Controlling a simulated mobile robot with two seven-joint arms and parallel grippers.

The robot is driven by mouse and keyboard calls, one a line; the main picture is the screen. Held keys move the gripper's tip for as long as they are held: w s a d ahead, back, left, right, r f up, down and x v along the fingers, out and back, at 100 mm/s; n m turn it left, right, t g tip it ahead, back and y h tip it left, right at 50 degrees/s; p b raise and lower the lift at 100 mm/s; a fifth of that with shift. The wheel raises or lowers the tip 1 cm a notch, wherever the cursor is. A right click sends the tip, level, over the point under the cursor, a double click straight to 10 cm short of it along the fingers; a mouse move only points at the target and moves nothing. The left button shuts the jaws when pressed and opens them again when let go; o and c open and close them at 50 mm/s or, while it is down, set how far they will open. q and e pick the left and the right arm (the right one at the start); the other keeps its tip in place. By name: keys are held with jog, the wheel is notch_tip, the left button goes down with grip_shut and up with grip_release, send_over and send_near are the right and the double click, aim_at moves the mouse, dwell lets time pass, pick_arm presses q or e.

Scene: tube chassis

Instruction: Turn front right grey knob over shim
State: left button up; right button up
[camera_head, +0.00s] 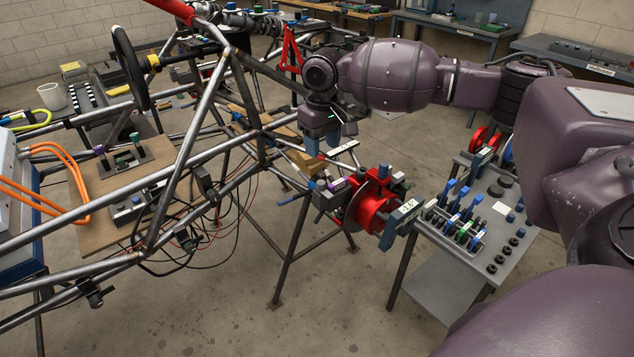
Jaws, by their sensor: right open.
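My right gripper (323,143) points down with its two blue fingers apart, and nothing shows between them. It is above and left of the red hub assembly (367,205) at the front right corner of the tube chassis (193,140). Small grey parts and coloured knobs sit beside the hub, including a purple one (335,184). I cannot tell which part is the grey knob. A white label strip (344,147) shows just right of the fingers; whether it belongs to the shim is unclear. My left gripper is not in view.
A tool cart (425,240) with blue-handled tools stands right of the hub. A wooden board (100,220) with fixtures lies at left, near loose cables. A steering wheel (130,66) rises at the back left. Bare floor (230,300) is free in front.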

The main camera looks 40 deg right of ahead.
aim_at(322, 183)
notch_tip(322, 183, down, 9)
jog(key=shift+f+b, duration=0.2)
jog(key=shift+b, duration=0.65)
jog(key=shift+f, duration=0.7)
